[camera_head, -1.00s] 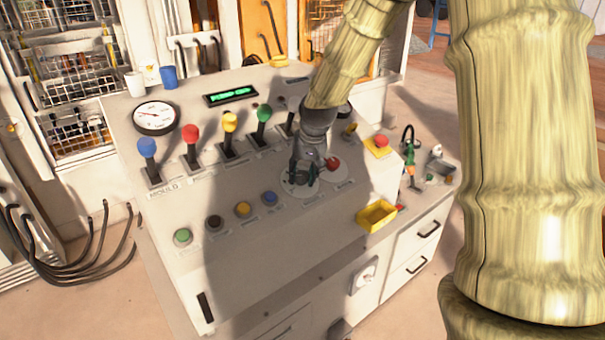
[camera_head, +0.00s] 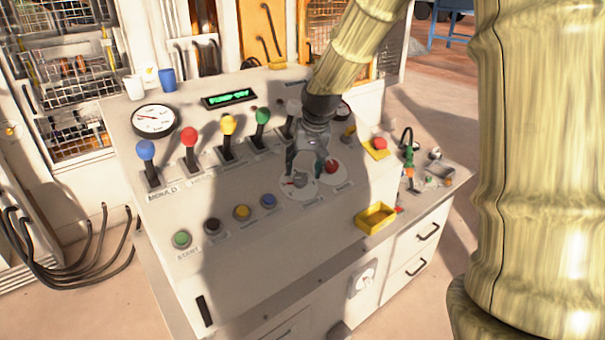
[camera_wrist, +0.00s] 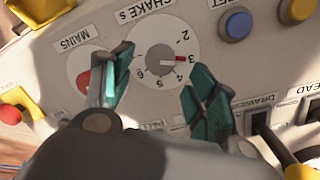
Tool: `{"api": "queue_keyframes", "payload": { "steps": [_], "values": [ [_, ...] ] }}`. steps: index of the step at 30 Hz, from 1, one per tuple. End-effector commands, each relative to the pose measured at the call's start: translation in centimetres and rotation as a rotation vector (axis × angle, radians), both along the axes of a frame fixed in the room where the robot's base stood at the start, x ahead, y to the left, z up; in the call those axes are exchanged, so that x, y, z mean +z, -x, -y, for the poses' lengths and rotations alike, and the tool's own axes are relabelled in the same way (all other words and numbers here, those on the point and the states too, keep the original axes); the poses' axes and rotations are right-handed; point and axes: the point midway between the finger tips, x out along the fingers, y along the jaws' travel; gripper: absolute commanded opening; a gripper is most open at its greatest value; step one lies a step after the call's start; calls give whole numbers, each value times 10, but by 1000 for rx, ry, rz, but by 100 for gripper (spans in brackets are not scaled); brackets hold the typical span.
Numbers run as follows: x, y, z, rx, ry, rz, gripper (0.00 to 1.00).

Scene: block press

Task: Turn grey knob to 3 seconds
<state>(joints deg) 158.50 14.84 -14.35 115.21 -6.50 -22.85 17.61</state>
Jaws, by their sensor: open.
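The grey knob (camera_wrist: 160,57) sits on a white round dial marked SHAKE s, with numbers around it. Its red pointer is at the 3. The knob (camera_head: 300,180) also shows on the sloped panel in the head view, below my gripper. My gripper (camera_wrist: 160,76) is open, with one teal-padded finger on each side of the dial. Both fingers look apart from the knob, and nothing is between them. In the head view my gripper (camera_head: 307,165) hangs just over the dial; its fingers are small and partly shadowed there.
A red MAINS knob (camera_wrist: 83,80) is close to one finger. A blue button (camera_wrist: 239,25) lies on the other side. Several coloured levers, such as the green one (camera_head: 262,116), stand behind. A yellow tray (camera_head: 375,218) and a red stop button (camera_head: 380,144) are at the right.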

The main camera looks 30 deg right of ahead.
Motion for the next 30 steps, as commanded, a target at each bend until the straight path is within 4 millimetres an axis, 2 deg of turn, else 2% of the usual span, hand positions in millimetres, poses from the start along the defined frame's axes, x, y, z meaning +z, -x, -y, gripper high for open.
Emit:
{"api": "queue_keyframes", "payload": {
  "steps": [6, 12, 18, 30],
  "values": [
    [35, 11, 0, 0, 1, 2, 58],
    [59, 19, 0, -1, 0, 1, 58],
    [70, 23, 0, -1, -1, -1, 58],
    [71, 24, 0, -1, -1, -1, 58]
  ]
}}
